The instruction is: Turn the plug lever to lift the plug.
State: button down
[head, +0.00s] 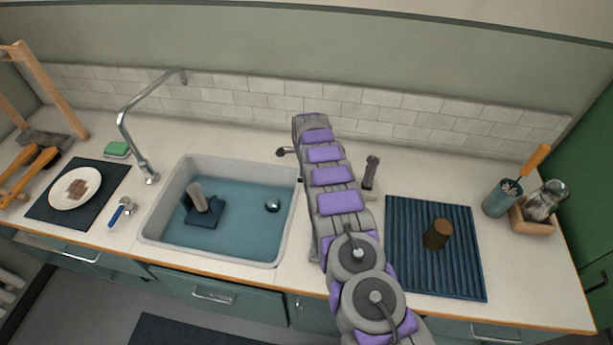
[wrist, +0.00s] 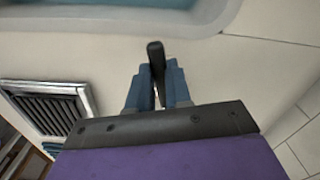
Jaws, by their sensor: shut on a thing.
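In the wrist view, the blue fingers of my gripper (wrist: 156,88) are shut on a dark, round-ended lever handle (wrist: 156,58), which sticks out between them toward the sink edge. In the head view, my arm hides the gripper. A dark knob on a short grey rod (head: 282,152) shows just left of the arm's far end, by the sink's back right corner; it looks like the lever's end. The sink (head: 150,215) holds blue-tinted water. A shiny round piece (head: 273,204), perhaps the plug, shows in the sink's right part; whether it is raised I cannot tell.
A dark block with a grey upright piece (head: 203,209) is in the sink. The faucet (head: 148,170) stands at the sink's left. A dark upright handle (head: 371,172) stands right of my arm. A ribbed blue mat (head: 440,280) bears a brown cylinder (head: 438,235). The tiled wall (head: 420,120) is behind.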

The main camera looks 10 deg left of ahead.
jog(key=shift+a+r, duration=0.15)
jog(key=shift+a, duration=0.05)
jog(key=c, duration=1)
grip_release()
jog(key=shift+c, duration=0.2)
notch_tip(320, 180, up, 17)
jog(key=p, duration=0.2)
